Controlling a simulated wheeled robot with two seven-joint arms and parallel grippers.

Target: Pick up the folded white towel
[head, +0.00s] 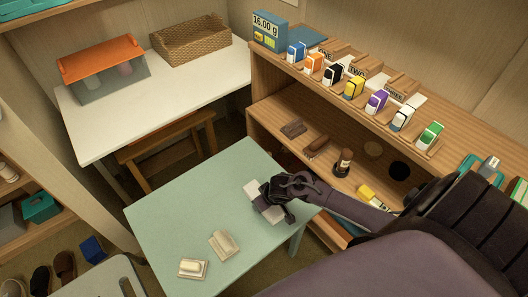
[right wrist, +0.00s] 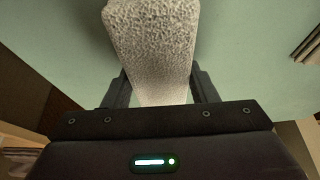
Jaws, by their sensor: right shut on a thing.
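The folded white towel (head: 252,188) is at the right part of the pale green table (head: 185,208), partly hidden by my right gripper (head: 272,198). In the right wrist view the towel (right wrist: 152,45) is a thick, rough-textured white strip running between the two dark fingers of the right gripper (right wrist: 162,88). The fingers are shut on it from both sides. Whether the towel touches the tabletop or is slightly above it, I cannot tell. My left gripper is not in view.
Two small pale items on trays (head: 222,244) (head: 193,268) lie at the near side of the green table. A wooden shelf (head: 290,95) with several coloured boxes stands to the right. A white table (head: 150,105) holds an orange-lidded bin (head: 102,68) and a wicker basket (head: 190,40).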

